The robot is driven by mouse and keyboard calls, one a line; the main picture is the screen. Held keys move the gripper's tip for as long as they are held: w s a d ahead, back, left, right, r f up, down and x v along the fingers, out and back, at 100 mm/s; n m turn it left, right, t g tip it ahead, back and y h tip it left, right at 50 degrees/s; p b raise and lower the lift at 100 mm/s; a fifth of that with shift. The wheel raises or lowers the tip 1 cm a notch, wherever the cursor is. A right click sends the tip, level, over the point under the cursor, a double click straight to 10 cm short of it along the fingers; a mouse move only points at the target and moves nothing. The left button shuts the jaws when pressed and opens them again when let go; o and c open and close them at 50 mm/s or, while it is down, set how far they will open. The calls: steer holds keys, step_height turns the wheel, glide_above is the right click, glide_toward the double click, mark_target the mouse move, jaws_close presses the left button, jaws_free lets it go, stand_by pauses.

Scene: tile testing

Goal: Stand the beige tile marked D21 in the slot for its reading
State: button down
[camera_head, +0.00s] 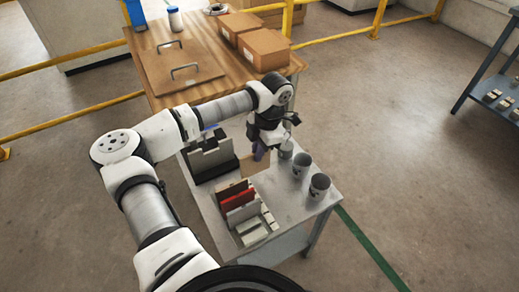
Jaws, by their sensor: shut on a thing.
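My gripper (267,142) hangs over the far part of the grey metal table (293,200). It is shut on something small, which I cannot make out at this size. A rack (262,233) at the near end holds upright tiles: grey, a red one (238,200) and whitish ones. A black stand (216,171) with grey upright plates is left of my gripper. No D21 mark is readable, and I cannot pick out the beige tile.
Grey cups stand on the right: one (286,148) close beside my gripper, one (301,166) and one (319,187) nearer the edge. A wooden table (160,62) behind carries brown boxes (267,49) and a handled board. Yellow rails (75,120) run behind.

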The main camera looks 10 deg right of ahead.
steer(key=s+a+f+p, duration=0.1)
steer(key=s+a, duration=0.1)
steer(key=a, duration=0.6)
steer(key=shift+s+a, duration=0.15)
steer(key=shift+s, duration=0.2)
stand_by(0.8)
steer(key=shift+s+a, duration=0.15)
steer(key=shift+a, duration=0.25)
steer(key=shift+d+b+x, duration=0.15)
steer(key=shift+b+x, duration=0.65)
steer(key=shift+b, duration=0.2)
steer(key=shift+d+b+x, duration=0.2)
steer(key=shift+b+x, duration=0.55)
steer(key=shift+b, duration=0.25)
steer(key=c, duration=1.5)
jaws_free()
